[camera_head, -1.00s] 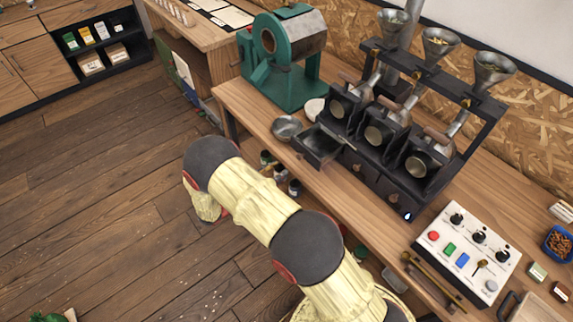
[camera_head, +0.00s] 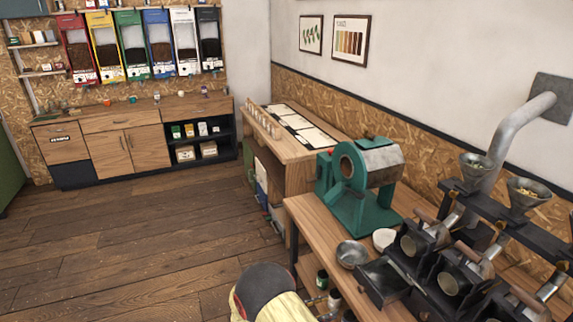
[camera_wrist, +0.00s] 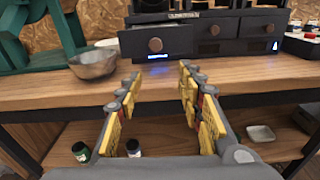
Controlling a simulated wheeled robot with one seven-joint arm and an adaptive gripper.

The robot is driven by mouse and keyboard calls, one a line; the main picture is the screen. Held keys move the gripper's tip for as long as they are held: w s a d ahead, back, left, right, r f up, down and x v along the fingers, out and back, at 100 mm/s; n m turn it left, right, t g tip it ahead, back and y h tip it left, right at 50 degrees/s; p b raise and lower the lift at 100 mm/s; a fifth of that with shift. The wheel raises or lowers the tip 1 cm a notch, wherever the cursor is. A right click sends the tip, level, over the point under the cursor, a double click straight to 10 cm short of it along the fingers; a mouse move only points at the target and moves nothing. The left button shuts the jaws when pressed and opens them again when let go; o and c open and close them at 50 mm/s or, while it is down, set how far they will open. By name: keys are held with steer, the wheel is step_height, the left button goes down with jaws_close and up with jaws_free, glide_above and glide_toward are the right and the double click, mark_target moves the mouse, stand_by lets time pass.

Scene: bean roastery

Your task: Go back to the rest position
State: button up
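My gripper (camera_wrist: 158,80) is open and empty in the wrist view, its two yellow-padded fingers spread apart. It is in front of the wooden bench (camera_wrist: 60,92), facing the black drawer row (camera_wrist: 195,38) on it. Nothing is between the fingers except the view of the bench edge and the space below. In the head view only a rounded dark and cream part of my arm shows at the bottom edge, and the gripper is out of sight there.
A metal bowl (camera_head: 351,254) sits near the bench edge beside the green roaster (camera_head: 360,185); the bowl also shows in the wrist view (camera_wrist: 93,64). The small roasters (camera_head: 455,270) stand to the right. Jars (camera_wrist: 81,152) stand on the lower shelf. Open wooden floor (camera_head: 130,265) lies left.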

steer(key=s+d+f+m+g+y, duration=0.1)
steer(key=s+d+f+m+g, duration=0.2)
steer(key=s, duration=0.4)
steer(key=s+a+r+m+g+y, duration=0.1)
steer(key=s+r+m+g+y, duration=0.4)
steer(key=s, duration=0.4)
steer(key=s+r+m+t+y, duration=0.2)
steer(key=s+r+m+y, duration=0.1)
steer(key=r, duration=0.7)
steer(key=s+d+r+m+t+y, duration=0.1)
steer(key=s+r+m+t+y, duration=0.2)
steer(key=r, duration=0.7)
steer(key=s+d+r+m+t+y, duration=0.1)
steer(key=s+r+m+t+y, duration=0.2)
steer(key=s+r+m, duration=0.4)
step_height(320, 180, up, 4)
steer(key=shift+r+y, duration=0.1)
steer(key=shift+y, duration=0.6)
steer(key=shift+d, duration=0.1)
steer(key=shift+c, duration=0.2)
